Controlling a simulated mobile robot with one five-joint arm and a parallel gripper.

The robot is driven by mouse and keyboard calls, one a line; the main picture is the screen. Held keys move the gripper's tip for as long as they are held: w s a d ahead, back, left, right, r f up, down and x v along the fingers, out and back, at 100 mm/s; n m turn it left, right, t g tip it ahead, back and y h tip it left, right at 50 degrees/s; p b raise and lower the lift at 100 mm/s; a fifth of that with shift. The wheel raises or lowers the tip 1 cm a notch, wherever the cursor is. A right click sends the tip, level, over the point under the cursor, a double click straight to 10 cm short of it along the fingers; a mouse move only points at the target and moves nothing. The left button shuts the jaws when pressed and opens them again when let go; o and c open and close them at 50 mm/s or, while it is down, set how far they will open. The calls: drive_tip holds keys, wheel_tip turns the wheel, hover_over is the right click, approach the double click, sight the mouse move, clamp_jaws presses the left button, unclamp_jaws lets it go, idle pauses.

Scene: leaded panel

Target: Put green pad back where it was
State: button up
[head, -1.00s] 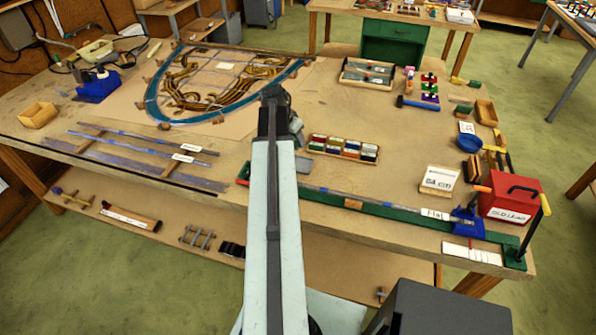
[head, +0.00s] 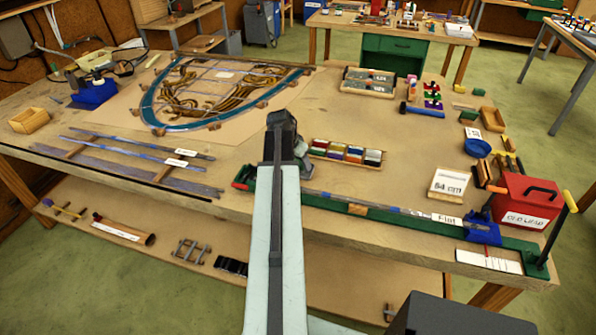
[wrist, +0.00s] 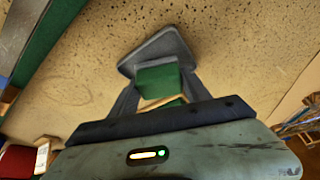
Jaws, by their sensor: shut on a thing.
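The green pad (wrist: 158,80) sits between the dark fingers of my gripper (wrist: 157,88) in the wrist view. A pale wood-coloured edge shows on its near side. My gripper is shut on it, above a bare speckled tan surface. A grey plate-like piece (wrist: 155,48) shows just beyond the pad; I cannot tell whether it is part of the fingers. In the head view my gripper (head: 283,125) is over the middle of the bench, and my arm hides the pad there. Small green pieces (head: 470,116) lie at the bench's right.
A tray of coloured blocks (head: 346,152) stands right of my arm. A long green rail (head: 330,203) runs along the front edge to a red box (head: 525,200). The leaded panel (head: 215,92) lies back left. Bare bench (head: 400,140) lies right of the tray.

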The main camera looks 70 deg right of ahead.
drive_tip(key=shift+f, duration=0.45)
drive_tip(key=o, duration=1)
drive_tip(key=shift+o, duration=0.2)
drive_tip(key=shift+a+r+p, duration=0.1)
drive_tip(key=shift+r+p, duration=0.3)
drive_tip(key=shift+p, duration=0.1)
drive_tip(key=p+v, duration=1)
drive_tip(key=v, duration=0.1)
drive_tip(key=shift+r, duration=0.2)
drive_tip(key=shift+w, duration=0.15)
